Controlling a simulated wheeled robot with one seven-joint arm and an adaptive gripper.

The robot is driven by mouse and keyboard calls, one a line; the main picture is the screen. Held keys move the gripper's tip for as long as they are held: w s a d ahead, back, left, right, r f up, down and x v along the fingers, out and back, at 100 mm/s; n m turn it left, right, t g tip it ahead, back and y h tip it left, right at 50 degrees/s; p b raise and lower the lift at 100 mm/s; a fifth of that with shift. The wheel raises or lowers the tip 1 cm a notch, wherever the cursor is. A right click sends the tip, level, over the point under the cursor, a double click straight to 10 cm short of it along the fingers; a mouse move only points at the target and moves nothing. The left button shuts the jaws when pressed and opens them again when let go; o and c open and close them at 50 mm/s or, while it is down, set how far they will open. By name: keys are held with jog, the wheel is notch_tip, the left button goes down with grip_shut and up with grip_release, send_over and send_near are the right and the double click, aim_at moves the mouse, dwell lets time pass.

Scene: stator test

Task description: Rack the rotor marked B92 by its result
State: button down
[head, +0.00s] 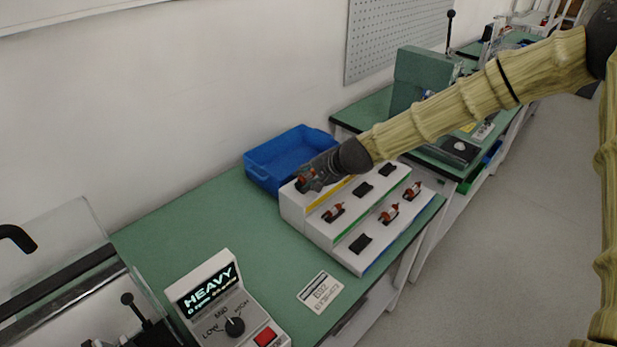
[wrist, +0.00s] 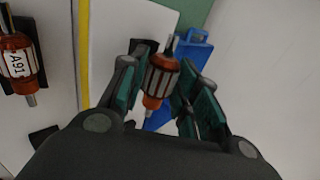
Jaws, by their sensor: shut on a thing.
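My gripper (head: 306,179) is shut on a rotor with an orange-red and dark banded body. The held rotor also shows in the wrist view (wrist: 159,80), between the green-lined fingers; no marking on it can be read. It is over the top step of the white stepped rack (head: 293,208), near its left end. In the wrist view a black cradle (wrist: 142,50) lies close behind the rotor; I cannot tell whether they touch. The tester display (head: 209,287) reads HEAVY. A rotor marked A91 (wrist: 17,64) lies on a lower step.
The rack has yellow, green and blue stripes. Other rotors (head: 389,213) (head: 412,190) sit on the lowest step, near an empty cradle (head: 360,243). A blue bin (head: 262,176) stands behind the rack. A printed card (head: 320,292) lies on the green bench (head: 262,240).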

aim_at(308, 192)
jog(key=shift+s+d+f+b, duration=0.1)
jog(key=shift+s+f+b, duration=0.2)
jog(key=shift+f, duration=0.45)
jog(key=shift+s+f+b, duration=0.3)
jog(key=shift+f, duration=0.4)
dwell(0.4)
jog(key=c, duration=1.1)
grip_release()
jog(key=shift+w+f, duration=0.1)
jog(key=o, duration=0.5)
jog(key=shift+w+a, duration=0.2)
jog(key=shift+w, duration=0.05)
jog(key=shift+d+r, duration=0.2)
jog(key=shift+w, duration=0.1)
jog(key=shift+r, duration=0.15)
jog(key=shift+r, duration=0.15)
jog(key=shift+d+r, duration=0.2)
jog(key=v, duration=1.1)
jog(key=shift+r, duration=0.2)
